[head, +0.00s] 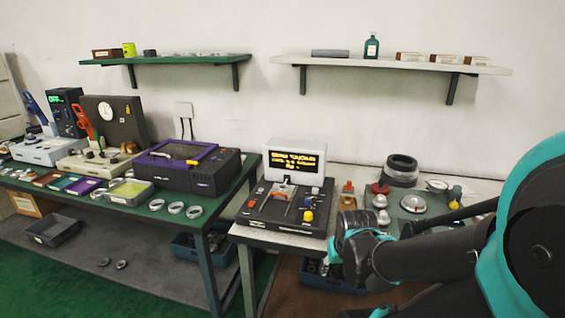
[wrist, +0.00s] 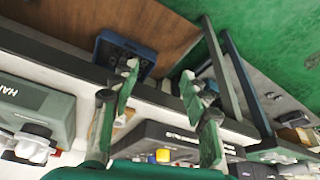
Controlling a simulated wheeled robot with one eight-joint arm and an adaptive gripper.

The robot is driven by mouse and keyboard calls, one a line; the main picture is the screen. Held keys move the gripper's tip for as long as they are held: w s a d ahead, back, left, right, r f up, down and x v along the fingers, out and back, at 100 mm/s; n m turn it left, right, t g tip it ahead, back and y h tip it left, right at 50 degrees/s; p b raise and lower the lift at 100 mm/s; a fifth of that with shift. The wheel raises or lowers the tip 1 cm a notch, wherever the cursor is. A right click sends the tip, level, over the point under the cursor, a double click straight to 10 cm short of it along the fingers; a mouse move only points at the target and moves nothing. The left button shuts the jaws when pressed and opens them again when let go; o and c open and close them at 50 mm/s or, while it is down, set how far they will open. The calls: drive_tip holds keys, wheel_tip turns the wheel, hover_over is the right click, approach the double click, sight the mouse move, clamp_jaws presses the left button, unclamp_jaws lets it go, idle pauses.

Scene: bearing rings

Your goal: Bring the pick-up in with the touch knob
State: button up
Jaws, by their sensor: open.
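The tester on the right bench has a dark base (head: 262,226) and a white display unit (head: 296,147) with lit amber text. On the base are a grey and orange slide piece (head: 281,192), a yellow knob (head: 308,216) and a small orange-red part (head: 251,204) at the left. I cannot tell which part is the touch knob or which is the pick-up. In the wrist view the dark base (wrist: 140,133) and yellow knob (wrist: 163,155) show low, beyond the fingers. My gripper (wrist: 159,72) is open and empty, apart from the knob. In the head view its fingers are hidden.
Metal parts and a dark ring stack (head: 401,170) stand right of the tester, near my arm. A purple-topped machine (head: 185,165) stands on the left green bench. A blue bin (wrist: 122,55) sits below the right bench.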

wheel_tip(320, 180, up, 22)
drive_tip(key=n+g, duration=0.4)
drive_tip(key=n, duration=0.3)
hover_over(308, 213)
wheel_tip(308, 213, down, 17)
clamp_jaws()
